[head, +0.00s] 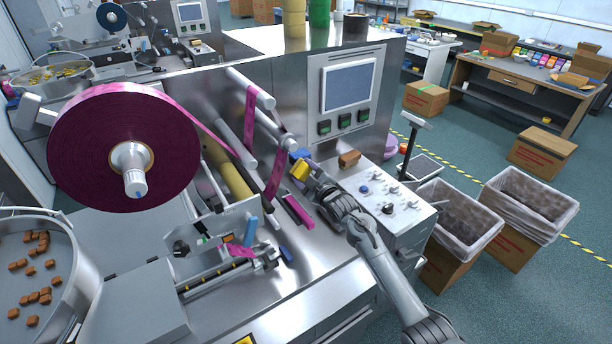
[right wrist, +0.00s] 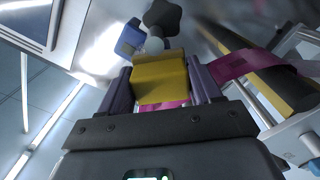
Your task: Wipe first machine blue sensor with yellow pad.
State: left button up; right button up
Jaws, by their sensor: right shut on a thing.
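My right gripper (head: 306,176) is shut on the yellow pad (head: 299,168) and holds it up beside the film rollers of the near machine. In the right wrist view the pad (right wrist: 160,78) sits between the two dark purple fingers. A small blue sensor (right wrist: 130,38) is just beyond the pad, up and to its left. It also shows as a small blue part (head: 303,154) above the pad in the head view. I cannot tell whether pad and sensor touch. My left gripper is not in view.
Pink film (head: 274,172) runs from the large roll (head: 120,150) over rollers close to my right gripper. A bowl of brown pieces (head: 75,250) is at the left.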

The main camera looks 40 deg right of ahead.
jog(key=shift+w+b, duration=0.45)
jog(key=shift+w, duration=0.15)
jog(key=shift+d, duration=0.2)
jog(key=shift+s+d+b, duration=0.15)
jog(key=shift+d, duration=0.7)
jog(key=shift+s+d+b, duration=0.1)
jog(key=shift+d+b, duration=0.05)
jog(key=shift+d, duration=0.65)
jog(key=shift+d+f, duration=0.1)
jog(key=shift+d, duration=0.1)
jog(key=shift+c, duration=0.9)
jog(key=shift+w+a+p, duration=0.1)
jog(key=shift+a+p, duration=0.45)
jog(key=shift+a, duration=1.4)
